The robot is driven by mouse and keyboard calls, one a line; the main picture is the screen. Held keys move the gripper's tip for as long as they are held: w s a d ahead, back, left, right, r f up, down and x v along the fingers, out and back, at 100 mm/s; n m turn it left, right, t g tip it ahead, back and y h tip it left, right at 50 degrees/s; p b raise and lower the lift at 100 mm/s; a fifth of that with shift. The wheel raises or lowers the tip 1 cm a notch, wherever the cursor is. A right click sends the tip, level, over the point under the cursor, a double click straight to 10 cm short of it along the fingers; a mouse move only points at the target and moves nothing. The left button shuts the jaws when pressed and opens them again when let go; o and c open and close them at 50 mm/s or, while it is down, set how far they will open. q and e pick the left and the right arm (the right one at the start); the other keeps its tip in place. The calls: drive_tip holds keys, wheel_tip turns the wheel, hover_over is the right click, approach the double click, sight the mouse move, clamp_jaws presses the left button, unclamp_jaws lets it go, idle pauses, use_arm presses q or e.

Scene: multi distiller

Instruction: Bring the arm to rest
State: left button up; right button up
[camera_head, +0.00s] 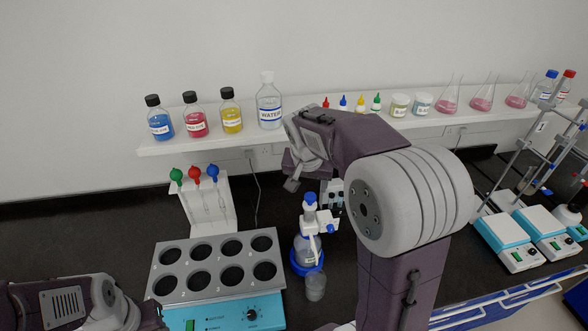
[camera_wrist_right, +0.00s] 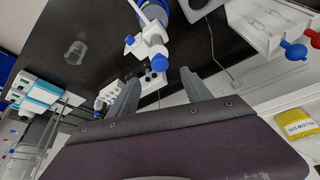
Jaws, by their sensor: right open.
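My right arm rises from the bottom right and bends over the bench in the head view. My right gripper (camera_head: 293,182) hangs in front of the shelf, above the bench, left of the forearm. In the right wrist view its two fingers (camera_wrist_right: 160,92) are spread apart with nothing gripped between them. A bottle-top dispenser with blue parts (camera_head: 309,250) stands below it on the bench, apart from it. The dispenser also shows past the fingers in the right wrist view (camera_wrist_right: 150,45). Part of my left arm shows at the bottom left; its gripper is out of frame.
A white shelf (camera_head: 200,143) carries dye bottles, a water bottle (camera_head: 269,103) and several flasks.

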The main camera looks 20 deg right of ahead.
drive_tip(key=s+a+f+n+y+b, duration=0.1)
drive_tip(key=s+a+f+n+b, duration=0.1)
drive_tip(key=s+f, duration=0.3)
drive_tip(key=s+a+f+n+g+y+b, duration=0.1)
drive_tip(key=s+a+f+b, duration=0.3)
drive_tip(key=f, duration=0.7)
drive_tip(key=s+a+f+n+g+b, duration=0.1)
drive_tip(key=s+a+f+n+b, duration=0.2)
drive_tip(key=s+f, duration=0.3)
drive_tip(key=shift+s+f+n+y+b, duration=0.45)
drive_tip(key=shift+f+b, duration=0.45)
drive_tip(key=shift+f, duration=0.6)
